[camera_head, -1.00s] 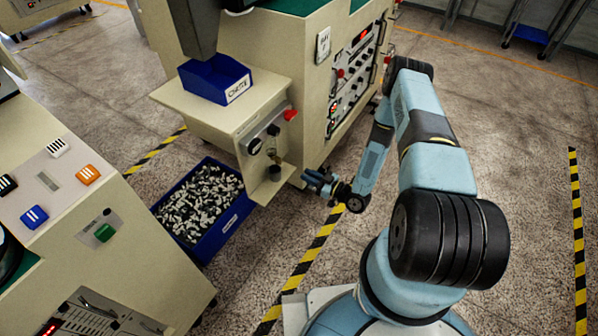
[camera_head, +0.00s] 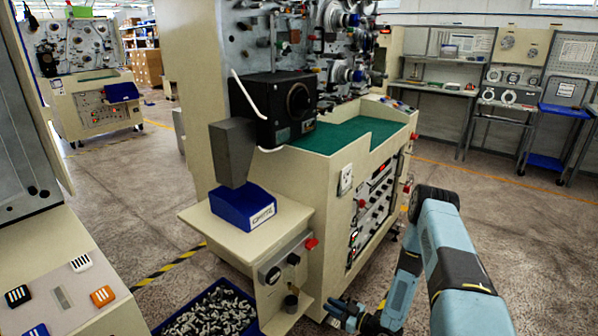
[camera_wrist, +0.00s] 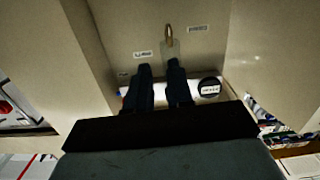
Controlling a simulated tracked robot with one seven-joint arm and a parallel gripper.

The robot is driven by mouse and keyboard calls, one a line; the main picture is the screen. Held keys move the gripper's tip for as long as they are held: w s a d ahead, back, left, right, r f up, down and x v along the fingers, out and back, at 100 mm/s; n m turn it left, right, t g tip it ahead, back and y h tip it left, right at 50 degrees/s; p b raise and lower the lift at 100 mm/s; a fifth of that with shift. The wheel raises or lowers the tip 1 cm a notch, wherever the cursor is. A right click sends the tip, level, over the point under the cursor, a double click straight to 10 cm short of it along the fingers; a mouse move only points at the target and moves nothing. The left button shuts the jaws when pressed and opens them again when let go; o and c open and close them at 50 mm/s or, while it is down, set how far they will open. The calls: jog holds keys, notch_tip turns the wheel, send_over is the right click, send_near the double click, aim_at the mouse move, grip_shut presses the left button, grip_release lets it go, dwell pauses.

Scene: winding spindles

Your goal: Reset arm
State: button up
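My arm (camera_head: 452,255) is light blue with black joints and reaches down along the right side of the beige winding machine (camera_head: 325,205). My gripper (camera_head: 334,312) is low near the bottom edge in the head view, just right of the machine's small lower ledge. In the wrist view, my gripper's two dark fingers (camera_wrist: 159,70) are apart, with an empty gap between them. A pale panel with small labels and a metal loop (camera_wrist: 168,36) lies beyond the fingertips.
A blue bin (camera_head: 243,208) sits on the machine's side shelf (camera_head: 215,232). A blue crate of small metal parts (camera_head: 215,310) is on the floor below. Another beige console (camera_head: 75,310) stands at left. Open floor (camera_head: 500,205) lies to the right, before the wall benches.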

jog(key=w+d+r+g+h, duration=0.1)
jog(key=w+d+r+h, duration=0.2)
jog(key=w+r, duration=0.5)
jog(key=w+d+r+h, duration=0.4)
jog(key=w+r, duration=0.2)
jog(key=r, duration=0.5)
jog(key=s+d+r+m+h, duration=0.1)
jog(key=d+r+h, duration=0.2)
jog(key=r, duration=0.8)
jog(key=s+d+r+m+h, duration=0.1)
jog(key=d+r+h, duration=0.1)
jog(key=r, duration=0.8)
jog(key=s+d+r+m+g+h, duration=0.25)
jog(key=s+r+m, duration=0.25)
jog(key=s+r, duration=1.1)
jog(key=s+a+r+m, duration=0.2)
jog(key=s+r, duration=0.1)
jog(key=s, duration=0.9)
jog(key=s+a+r+m+g, duration=0.1)
jog(key=s+r, duration=0.3)
jog(key=s, duration=0.7)
jog(key=shift+s+a+r+m+y, duration=0.15)
jog(key=shift+s+a+m+y, duration=0.2)
jog(key=shift+a+m, duration=0.25)
